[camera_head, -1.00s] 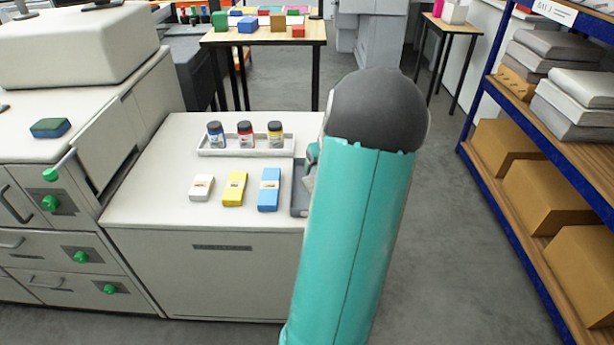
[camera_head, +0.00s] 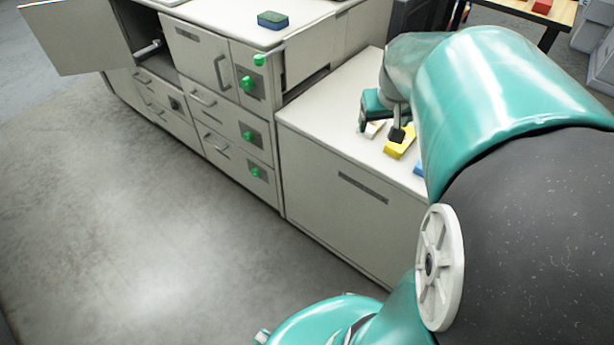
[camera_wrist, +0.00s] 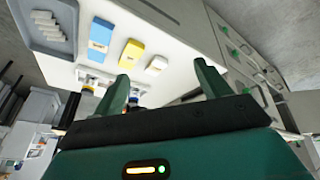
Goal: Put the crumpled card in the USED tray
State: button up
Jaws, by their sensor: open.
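I cannot make out the crumpled card in either current view. No tray label reading USED is legible. In the wrist view, a grey tray (camera_wrist: 24,28) at upper left holds several small pale pieces; I cannot tell whether it is the USED tray. My gripper (camera_wrist: 161,69) is open and empty, its two fingers apart. In the head view my gripper (camera_head: 380,128) hangs over the white worktop, near a white block (camera_head: 373,130) and a yellow block (camera_head: 402,146). A blue block (camera_head: 418,168) is partly hidden by my arm.
A grey cabinet with green knobs (camera_head: 247,84) stands left of the worktop. Its panel (camera_head: 80,35) at far left is open. A blue-green block (camera_head: 272,20) lies on the cabinet top. Bottles (camera_wrist: 87,95) sit near the gripper in the wrist view. Floor (camera_head: 140,220) at left is clear.

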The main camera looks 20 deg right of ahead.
jog(key=s+a+r+n+t+y, duration=0.1)
jog(key=s+a, duration=0.4)
jog(key=a, duration=0.6)
jog(key=s+a+r+n+y, duration=0.1)
jog(key=s+a, duration=0.4)
jog(key=a, duration=0.6)
jog(key=shift+a+r+n+t+y, duration=0.3)
jog(key=shift+a+r+n+t, duration=0.1)
jog(key=shift+n, duration=0.4)
